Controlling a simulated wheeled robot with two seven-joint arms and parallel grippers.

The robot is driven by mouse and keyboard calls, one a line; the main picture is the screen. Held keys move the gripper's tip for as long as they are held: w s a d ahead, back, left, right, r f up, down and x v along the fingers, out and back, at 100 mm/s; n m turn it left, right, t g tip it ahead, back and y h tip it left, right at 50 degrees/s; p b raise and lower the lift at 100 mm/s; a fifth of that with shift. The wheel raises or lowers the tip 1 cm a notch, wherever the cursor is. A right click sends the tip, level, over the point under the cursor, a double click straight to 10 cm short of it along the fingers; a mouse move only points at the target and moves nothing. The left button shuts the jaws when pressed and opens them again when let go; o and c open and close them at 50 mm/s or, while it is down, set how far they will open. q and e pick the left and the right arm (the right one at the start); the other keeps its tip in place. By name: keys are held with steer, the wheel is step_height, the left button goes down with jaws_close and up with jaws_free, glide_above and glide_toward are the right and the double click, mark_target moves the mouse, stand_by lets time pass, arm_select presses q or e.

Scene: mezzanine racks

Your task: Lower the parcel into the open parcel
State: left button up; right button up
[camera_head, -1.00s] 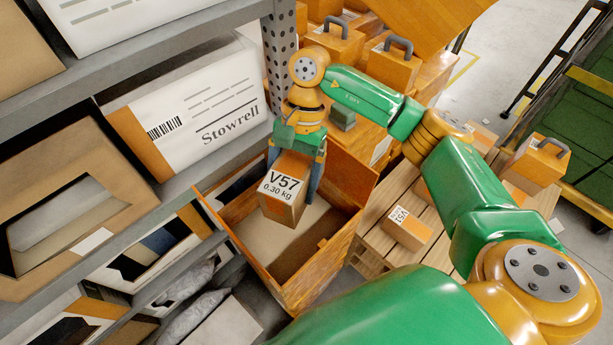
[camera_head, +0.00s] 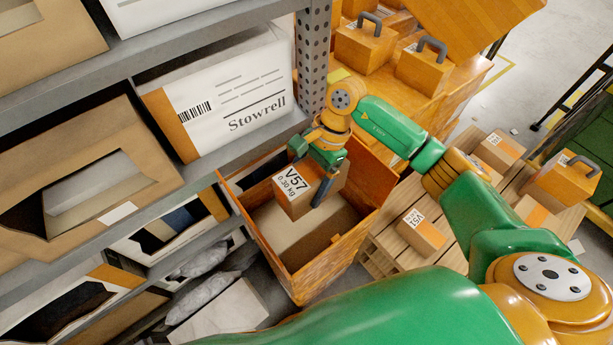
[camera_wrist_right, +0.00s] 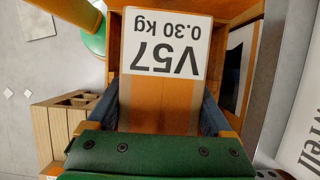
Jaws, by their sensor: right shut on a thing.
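My right gripper (camera_head: 308,176) is shut on an orange-brown parcel (camera_head: 292,202) labelled V57, 0.30 kg. One finger is on each side of it. The parcel is at the mouth of an open orange-brown box (camera_head: 328,271), apart from the near walls as far as I can see. Its exact height against the rim is hard to tell. The box's inside is partly hidden by the parcel and gripper; a light brown surface shows at its bottom. In the right wrist view the V57 parcel (camera_wrist_right: 160,95) sits between the two dark fingers. My left gripper is not in view.
A grey rack (camera_head: 205,165) with a Stowrell carton (camera_head: 235,100) stands close on the left of the box. A pallet (camera_head: 385,250) with a V51 parcel (camera_head: 424,232) and other handled boxes lies to the right. More boxes stand behind.

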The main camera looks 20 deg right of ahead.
step_height(320, 180, down, 16)
steer(key=b, duration=1.4)
steer(key=shift+f, duration=0.2)
steer(key=o, duration=1.5)
